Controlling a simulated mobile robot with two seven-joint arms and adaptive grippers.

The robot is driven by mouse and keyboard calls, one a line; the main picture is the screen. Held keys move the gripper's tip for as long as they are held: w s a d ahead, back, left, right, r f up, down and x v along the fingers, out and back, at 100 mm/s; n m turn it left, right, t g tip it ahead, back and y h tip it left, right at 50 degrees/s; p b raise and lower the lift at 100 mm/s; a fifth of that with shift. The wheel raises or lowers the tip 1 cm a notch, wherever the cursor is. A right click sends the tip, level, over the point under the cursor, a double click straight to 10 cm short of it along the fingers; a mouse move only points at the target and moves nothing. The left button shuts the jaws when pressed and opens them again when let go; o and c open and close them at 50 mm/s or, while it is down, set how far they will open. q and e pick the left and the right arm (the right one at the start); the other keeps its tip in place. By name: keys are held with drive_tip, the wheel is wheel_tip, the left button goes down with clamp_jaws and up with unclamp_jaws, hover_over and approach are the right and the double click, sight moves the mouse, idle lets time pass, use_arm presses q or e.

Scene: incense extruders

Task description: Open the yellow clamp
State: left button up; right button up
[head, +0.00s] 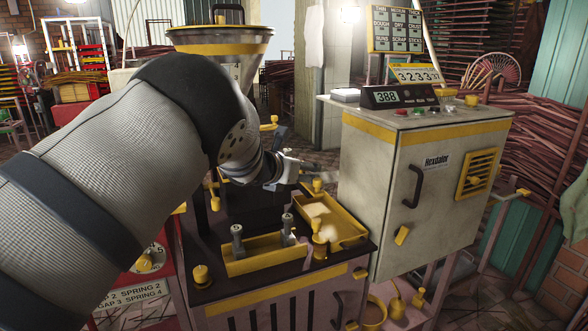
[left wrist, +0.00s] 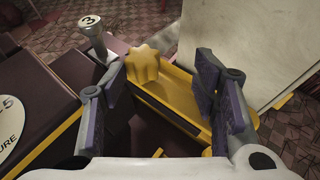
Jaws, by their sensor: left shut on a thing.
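The yellow clamp, a star-shaped knob (left wrist: 143,63), stands by the end of the yellow tray in the left wrist view, between my left gripper's fingers and nearer the left one. In the head view my left gripper (head: 298,172) is above the back of the dark machine top (head: 270,262). Its fingertips are small there. The yellow tray (head: 345,236) has yellow knobs at its ends. Which of them is between the fingers cannot be told. My right gripper is out of view.
Metal pins stand on the machine top; one marked 3 (left wrist: 90,24) is beside the knob. A cream cabinet (head: 400,185) with a display and buttons stands close on the right. A hopper (head: 222,45) rises behind my arm. A red dial panel (head: 150,262) is at left.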

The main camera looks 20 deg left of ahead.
use_arm(q)
drive_tip(key=d+v, duration=0.1)
drive_tip(key=v, duration=0.6)
drive_tip(key=shift+a+r, duration=0.15)
drive_tip(key=shift+a, duration=0.2)
drive_tip(key=shift+s, duration=0.1)
drive_tip(key=shift+a, duration=0.1)
